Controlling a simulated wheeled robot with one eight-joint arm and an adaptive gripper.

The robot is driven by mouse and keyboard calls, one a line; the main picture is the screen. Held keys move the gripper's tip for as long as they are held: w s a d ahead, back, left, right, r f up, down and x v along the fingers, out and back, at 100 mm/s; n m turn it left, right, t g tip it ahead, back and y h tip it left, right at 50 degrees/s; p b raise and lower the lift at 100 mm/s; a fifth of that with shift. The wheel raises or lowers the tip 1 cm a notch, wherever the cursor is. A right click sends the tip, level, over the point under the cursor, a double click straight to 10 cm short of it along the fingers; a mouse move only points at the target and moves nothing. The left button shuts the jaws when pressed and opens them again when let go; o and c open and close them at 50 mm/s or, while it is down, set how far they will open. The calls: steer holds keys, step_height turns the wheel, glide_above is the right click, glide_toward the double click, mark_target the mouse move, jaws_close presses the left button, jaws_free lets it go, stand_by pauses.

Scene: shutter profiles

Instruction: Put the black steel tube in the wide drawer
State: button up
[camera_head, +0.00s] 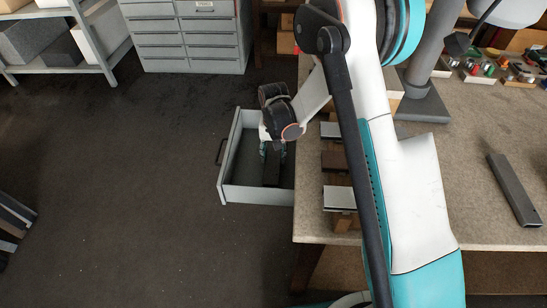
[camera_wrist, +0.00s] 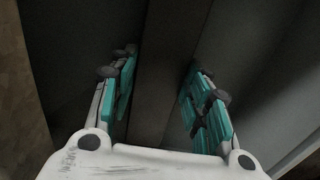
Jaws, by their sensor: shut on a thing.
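A grey drawer (camera_head: 259,195) stands pulled out at the left side of the workbench, with a dark floor inside. My gripper (camera_head: 273,152) points down into it. Its teal-padded fingers are shut on a long dark bar, the black steel tube (camera_head: 271,170), which is at the drawer's right part. In the wrist view the tube (camera_wrist: 168,60) runs between the two fingers (camera_wrist: 158,80), with a pale drawer wall (camera_wrist: 270,85) at the right. I cannot tell whether the tube touches the drawer floor. My arm hides part of the bench beside the drawer.
The workbench (camera_head: 470,140) carries a dark grey profile (camera_head: 514,190) at the right and small coloured parts at the back. Several short plates on brown blocks (camera_head: 339,198) line its left edge. A grey drawer cabinet (camera_head: 190,38) stands behind.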

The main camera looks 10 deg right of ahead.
steer(key=shift+f, duration=0.65)
steer(key=shift+f, duration=0.1)
steer(key=o, duration=1.5)
